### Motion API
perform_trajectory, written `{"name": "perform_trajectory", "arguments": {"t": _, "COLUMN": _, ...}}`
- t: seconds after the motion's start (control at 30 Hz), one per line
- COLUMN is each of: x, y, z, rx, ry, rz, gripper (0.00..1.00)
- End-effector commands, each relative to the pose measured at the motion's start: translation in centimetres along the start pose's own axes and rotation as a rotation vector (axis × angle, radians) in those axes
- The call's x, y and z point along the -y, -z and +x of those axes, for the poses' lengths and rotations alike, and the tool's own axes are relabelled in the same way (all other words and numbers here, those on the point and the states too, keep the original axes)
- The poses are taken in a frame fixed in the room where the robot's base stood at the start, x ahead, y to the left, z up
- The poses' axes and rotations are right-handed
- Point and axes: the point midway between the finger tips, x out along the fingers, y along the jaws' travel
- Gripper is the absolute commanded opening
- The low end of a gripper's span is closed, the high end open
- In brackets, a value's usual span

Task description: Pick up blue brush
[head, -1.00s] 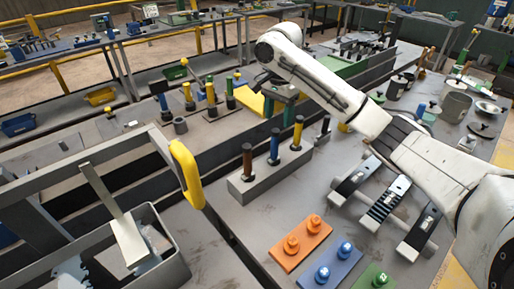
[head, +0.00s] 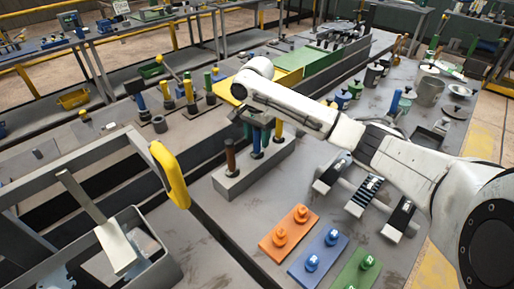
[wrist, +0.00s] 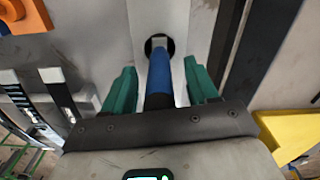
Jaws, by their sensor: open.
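The blue brush (head: 256,143) stands upright in a grey block rack (head: 240,180) between a brown handle (head: 230,155) and a yellow handle (head: 278,130). My gripper (head: 256,122) is over the rack at the brush. In the wrist view, the blue handle (wrist: 160,78) lies between the two green fingers of my gripper (wrist: 158,74). A gap shows on each side, so the gripper is open around it and not gripping it. The handle's lower end sits in a dark round hole in the rack. Part of its top is hidden by my gripper body.
Three plates, orange (head: 289,233), blue (head: 317,256) and green (head: 360,272), lie in front of the rack. Dark-topped grey pieces (head: 366,195) lie to the right. A grey bin (head: 165,262) and a yellow handle bar (head: 168,175) are at left.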

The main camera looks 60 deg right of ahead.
Motion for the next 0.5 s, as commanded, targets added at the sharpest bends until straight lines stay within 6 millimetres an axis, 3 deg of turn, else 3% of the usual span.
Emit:
{"name": "perform_trajectory", "arguments": {"t": 0.3, "x": -0.01, "y": 0.02, "z": 0.52, "rx": 0.000, "ry": 0.000, "rz": 0.000, "gripper": 0.57}}
{"name": "perform_trajectory", "arguments": {"t": 0.5, "x": 0.00, "y": 0.02, "z": 0.50, "rx": 0.000, "ry": 0.000, "rz": 0.000, "gripper": 0.38}}
